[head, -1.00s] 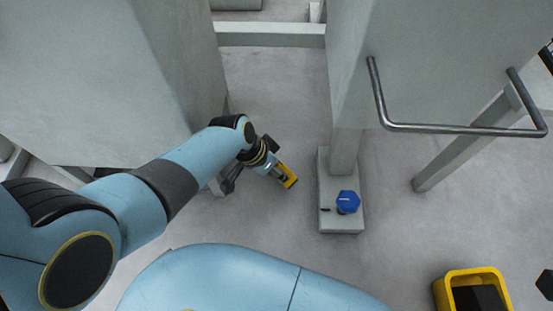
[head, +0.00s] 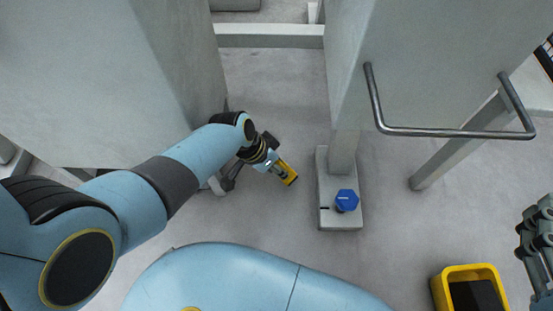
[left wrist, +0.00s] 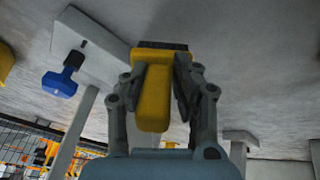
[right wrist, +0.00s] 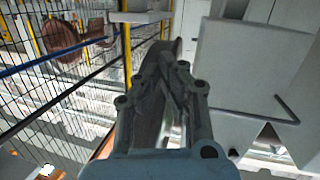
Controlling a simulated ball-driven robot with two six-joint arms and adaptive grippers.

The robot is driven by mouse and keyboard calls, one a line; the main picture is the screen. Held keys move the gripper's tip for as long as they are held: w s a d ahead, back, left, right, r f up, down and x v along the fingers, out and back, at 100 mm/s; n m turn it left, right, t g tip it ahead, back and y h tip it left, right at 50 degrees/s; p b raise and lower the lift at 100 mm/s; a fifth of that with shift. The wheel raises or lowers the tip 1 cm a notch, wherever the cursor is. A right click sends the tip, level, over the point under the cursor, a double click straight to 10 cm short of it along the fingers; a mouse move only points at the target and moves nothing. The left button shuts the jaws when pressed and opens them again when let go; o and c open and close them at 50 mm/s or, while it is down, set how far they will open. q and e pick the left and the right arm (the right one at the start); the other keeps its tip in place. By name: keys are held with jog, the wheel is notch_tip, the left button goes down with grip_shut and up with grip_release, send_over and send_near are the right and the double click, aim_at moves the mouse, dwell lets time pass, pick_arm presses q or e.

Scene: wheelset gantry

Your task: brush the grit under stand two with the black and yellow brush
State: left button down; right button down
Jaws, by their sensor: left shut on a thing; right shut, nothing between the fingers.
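The black and yellow brush (head: 287,173) is held low over the floor by my left gripper (head: 274,163), between two grey stands. In the left wrist view my left gripper (left wrist: 158,90) is shut on the brush's yellow handle (left wrist: 153,100), with the dark bristles (left wrist: 160,46) at its far end. My right gripper (head: 537,232) is at the right edge of the head view, shut and empty. It also shows in the right wrist view (right wrist: 162,65). I cannot make out any grit or which stand is number two.
The right stand's foot (head: 329,215) carries a blue knob (head: 346,200), right of the brush. A bent metal handle (head: 450,131) sticks out from this stand. A yellow bin (head: 440,291) with a dark inside stands lower right. A wire fence (right wrist: 50,110) shows in the right wrist view.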

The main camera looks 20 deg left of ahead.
aim_at(277, 163)
pick_arm(q)
jog(key=shift+r+p, duration=0.4)
jog(key=shift+r, duration=0.15)
jog(key=shift+r+p, duration=0.65)
jog(key=shift+r, duration=0.3)
pick_arm(e)
jog(key=s+f+m+g+h, duration=0.1)
jog(key=s+f+g, duration=0.5)
jog(key=f, duration=0.1)
jog(key=shift+s+d+f, duration=0.2)
jog(key=shift+s+d, duration=0.1)
jog(key=shift+d, duration=0.1)
